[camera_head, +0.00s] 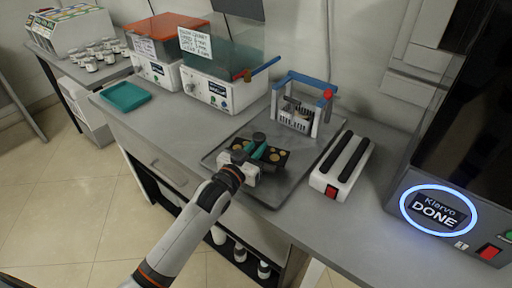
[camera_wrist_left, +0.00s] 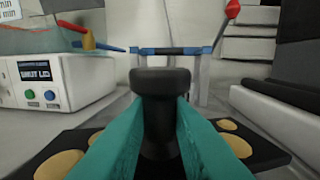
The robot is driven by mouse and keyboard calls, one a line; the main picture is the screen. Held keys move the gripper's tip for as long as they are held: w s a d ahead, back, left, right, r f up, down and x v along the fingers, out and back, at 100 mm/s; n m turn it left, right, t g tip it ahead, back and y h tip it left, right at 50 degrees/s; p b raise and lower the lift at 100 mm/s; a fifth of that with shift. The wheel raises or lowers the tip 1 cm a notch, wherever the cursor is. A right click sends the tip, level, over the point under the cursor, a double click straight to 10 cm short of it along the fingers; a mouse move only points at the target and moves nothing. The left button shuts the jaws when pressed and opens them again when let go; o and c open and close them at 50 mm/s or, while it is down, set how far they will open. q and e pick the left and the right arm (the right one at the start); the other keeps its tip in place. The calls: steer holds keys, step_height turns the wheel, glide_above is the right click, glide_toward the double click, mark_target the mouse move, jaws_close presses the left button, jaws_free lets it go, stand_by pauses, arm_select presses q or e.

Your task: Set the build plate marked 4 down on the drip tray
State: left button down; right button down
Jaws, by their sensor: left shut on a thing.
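A dark build plate (camera_head: 277,159) with gold discs on it and a black knob handle is at my left gripper (camera_head: 258,152). The gripper's teal fingers are shut on the black knob (camera_wrist_left: 160,85), one on each side, and the plate (camera_wrist_left: 268,158) spreads out below them. No number shows on the plate. The plate is over the middle of the grey metal drip tray (camera_head: 308,168); I cannot tell whether it touches the tray. My right gripper is in neither view.
A blue-barred stand (camera_head: 302,100) with a red knob is at the tray's back. A white unit with two black bars (camera_head: 341,165) is right of the tray. Two lidded wash units (camera_head: 222,90) stand behind left. A teal tray (camera_head: 125,96) is farther left; a DONE-display machine (camera_head: 438,210) is right.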

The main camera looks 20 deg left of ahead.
arm_select(q)
steer(key=shift+f+b, duration=0.35)
steer(key=shift+f, duration=0.2)
steer(key=c, duration=1.2)
jaws_free()
steer(key=shift+f, duration=0.15)
